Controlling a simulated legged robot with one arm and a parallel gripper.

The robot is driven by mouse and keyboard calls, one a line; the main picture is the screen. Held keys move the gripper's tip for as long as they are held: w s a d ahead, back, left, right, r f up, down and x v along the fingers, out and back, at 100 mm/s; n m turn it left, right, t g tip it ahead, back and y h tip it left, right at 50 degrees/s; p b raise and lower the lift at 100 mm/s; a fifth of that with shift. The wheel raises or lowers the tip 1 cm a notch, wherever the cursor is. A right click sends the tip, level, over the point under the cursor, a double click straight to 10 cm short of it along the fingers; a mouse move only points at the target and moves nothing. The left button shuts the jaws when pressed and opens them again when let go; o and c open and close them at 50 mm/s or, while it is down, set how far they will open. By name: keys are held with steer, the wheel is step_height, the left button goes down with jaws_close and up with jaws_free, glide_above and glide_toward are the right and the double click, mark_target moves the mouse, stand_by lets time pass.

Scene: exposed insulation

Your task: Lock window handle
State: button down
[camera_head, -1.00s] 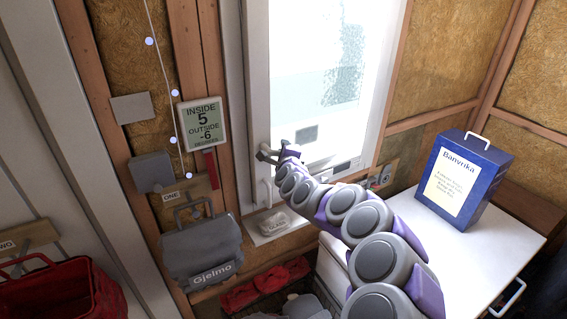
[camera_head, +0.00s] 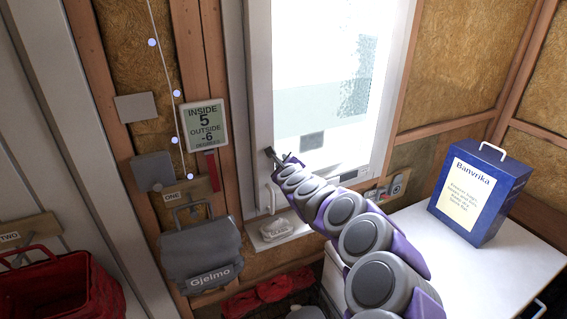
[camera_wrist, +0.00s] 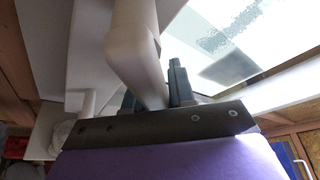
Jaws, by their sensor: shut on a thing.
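The window (camera_head: 320,90) has a white frame and bright glass. Its pale handle (camera_wrist: 142,55) fills the upper middle of the wrist view, bending down between the two dark fingers of my gripper (camera_wrist: 156,92). My gripper is shut on the lower part of the handle. In the head view my gripper (camera_head: 277,157) is at the lower left of the window, with my arm reaching in from the lower right. The handle is mostly hidden by my gripper there, and its exact angle is hard to tell.
A blue box labelled Banvrika (camera_head: 479,190) stands on a white table (camera_head: 440,255) at the right. A white object (camera_head: 276,227) lies on the sill. A red basket (camera_head: 60,290) is lower left.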

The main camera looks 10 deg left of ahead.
steer(key=shift+w+a+f, duration=0.2)
steer(key=shift+a+f, duration=0.1)
steer(key=c, duration=1)
jaws_free()
steer(key=shift+w+d, duration=0.1)
steer(key=shift+d, duration=0.05)
steer(key=shift+c, duration=0.2)
steer(key=shift+d+r, duration=0.1)
